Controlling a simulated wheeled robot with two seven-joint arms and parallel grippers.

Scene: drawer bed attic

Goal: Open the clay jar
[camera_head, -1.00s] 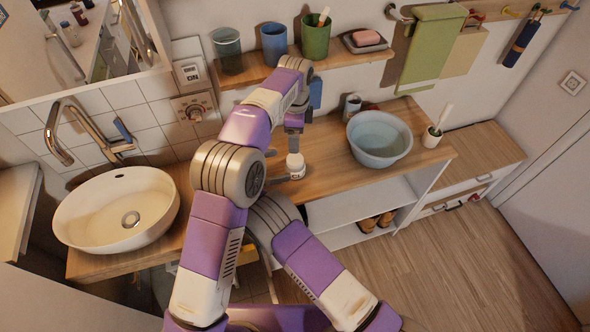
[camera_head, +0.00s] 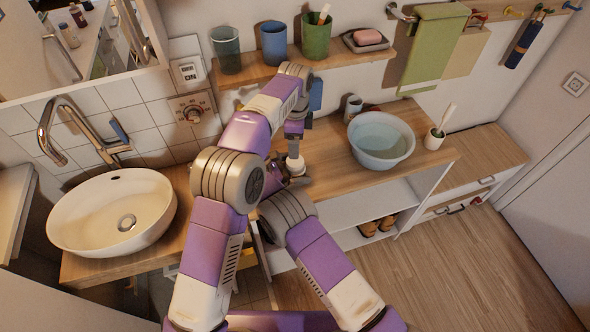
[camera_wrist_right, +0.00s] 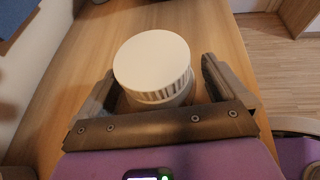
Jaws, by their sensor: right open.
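The clay jar (camera_wrist_right: 153,66) is a squat round pot with a smooth, pale, disc-like lid and dark vertical ribs below the rim. It stands upright on the wooden counter in the right wrist view. My right gripper (camera_wrist_right: 158,72) is open, with one finger on each side of the jar and gaps visible beside it. In the head view the small white jar (camera_head: 294,166) is partly hidden, and the right gripper (camera_head: 298,182) shows at its base. My left arm reaches over the counter close above the jar; its fingertips cannot be made out.
A blue basin (camera_head: 379,140) with water stands right of the jar, beside a small cup (camera_head: 353,107). A white sink (camera_head: 118,215) is at left. A wall shelf (camera_head: 340,58) with cups hangs behind. Counter between jar and basin is clear.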

